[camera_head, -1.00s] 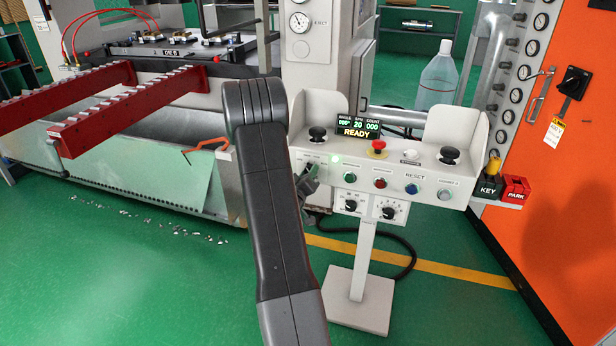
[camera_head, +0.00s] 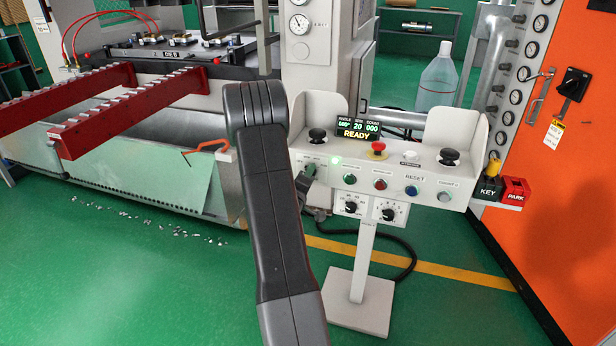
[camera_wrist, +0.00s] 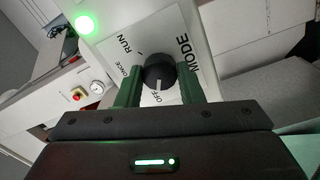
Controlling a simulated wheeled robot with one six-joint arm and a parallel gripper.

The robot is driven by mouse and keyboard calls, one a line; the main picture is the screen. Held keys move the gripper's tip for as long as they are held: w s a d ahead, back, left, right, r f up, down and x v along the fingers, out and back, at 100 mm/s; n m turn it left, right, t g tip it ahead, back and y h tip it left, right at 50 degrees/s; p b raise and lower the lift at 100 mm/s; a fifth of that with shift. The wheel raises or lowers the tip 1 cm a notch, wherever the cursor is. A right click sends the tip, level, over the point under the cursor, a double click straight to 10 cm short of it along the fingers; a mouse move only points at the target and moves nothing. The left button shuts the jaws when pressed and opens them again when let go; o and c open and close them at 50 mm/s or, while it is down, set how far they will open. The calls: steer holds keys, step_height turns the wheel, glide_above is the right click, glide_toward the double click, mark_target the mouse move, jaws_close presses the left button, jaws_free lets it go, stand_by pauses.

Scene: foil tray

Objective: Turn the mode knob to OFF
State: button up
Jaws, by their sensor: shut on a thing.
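The mode knob (camera_wrist: 158,72) is black and round, on a white plate (camera_wrist: 180,42) marked MODE, RUN, ONCE and OFF. A white mark on the knob's lower part points toward the OFF label. My gripper (camera_wrist: 160,78) has one green finger on each side of the knob and is shut on it. In the head view my gripper (camera_head: 310,170) is at the left end of the white control console (camera_head: 335,160) and hides the knob there.
A green lamp (camera_wrist: 85,23) glows near the knob. A red emergency button (camera_head: 377,147), push buttons, two lower dials (camera_head: 388,212) and a READY display (camera_head: 357,130) are on the console. Red rails (camera_head: 140,105) lie at the left.

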steer(key=o, duration=1)
steer(key=shift+s+a, duration=0.1)
steer(key=v, duration=1.3)
steer(key=shift+s, duration=0.25)
steer(key=shift+w, duration=0.1)
steer(key=x, duration=1.3)
steer(key=shift+w, duration=0.3)
